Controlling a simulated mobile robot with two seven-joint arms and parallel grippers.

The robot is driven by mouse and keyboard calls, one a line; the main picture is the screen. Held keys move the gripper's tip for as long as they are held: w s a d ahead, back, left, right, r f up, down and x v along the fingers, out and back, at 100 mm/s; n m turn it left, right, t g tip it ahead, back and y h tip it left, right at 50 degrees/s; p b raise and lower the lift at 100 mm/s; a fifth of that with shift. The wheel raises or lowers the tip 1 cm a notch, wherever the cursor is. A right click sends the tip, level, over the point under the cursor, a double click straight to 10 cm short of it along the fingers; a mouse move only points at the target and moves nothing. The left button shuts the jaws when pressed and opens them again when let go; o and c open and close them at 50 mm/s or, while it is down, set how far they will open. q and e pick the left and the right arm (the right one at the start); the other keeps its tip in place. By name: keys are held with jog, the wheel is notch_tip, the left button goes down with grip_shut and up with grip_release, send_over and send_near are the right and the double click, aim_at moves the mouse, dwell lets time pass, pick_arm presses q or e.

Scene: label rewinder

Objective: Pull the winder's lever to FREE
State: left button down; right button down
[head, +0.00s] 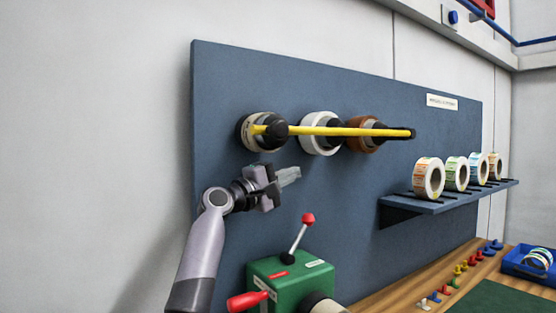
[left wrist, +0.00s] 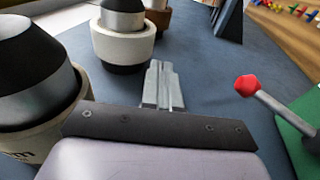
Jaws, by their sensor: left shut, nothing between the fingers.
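The winder (head: 290,283) is a green box at the bottom of the head view, partly cut off. Its lever (head: 298,238) is a metal rod with a red ball knob, rising from the top and leaning right. A red label and a white label lie on the top, too small to read. A red-handled part sticks out at its left. My left gripper (head: 289,175) is shut and empty, above and a little left of the knob, apart from it. In the left wrist view the gripper (left wrist: 163,85) points away, and the lever's red knob (left wrist: 247,85) is to its right. My right gripper is not in view.
A blue-grey panel (head: 230,80) carries several rollers behind a yellow bar (head: 345,131), just above my gripper. A shelf (head: 450,202) with several label rolls is at right. Coloured pegs and a blue tray (head: 525,268) lie on the wooden bench. The space between gripper and lever looks clear.

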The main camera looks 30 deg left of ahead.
pick_arm(q)
jog(key=shift+s+a+r, duration=0.25)
jog(key=shift+s+r, duration=0.35)
jog(key=shift+r, duration=0.35)
jog(key=shift+s+a+r, duration=0.2)
jog(key=shift+s+r, duration=0.4)
jog(key=shift+r, duration=0.35)
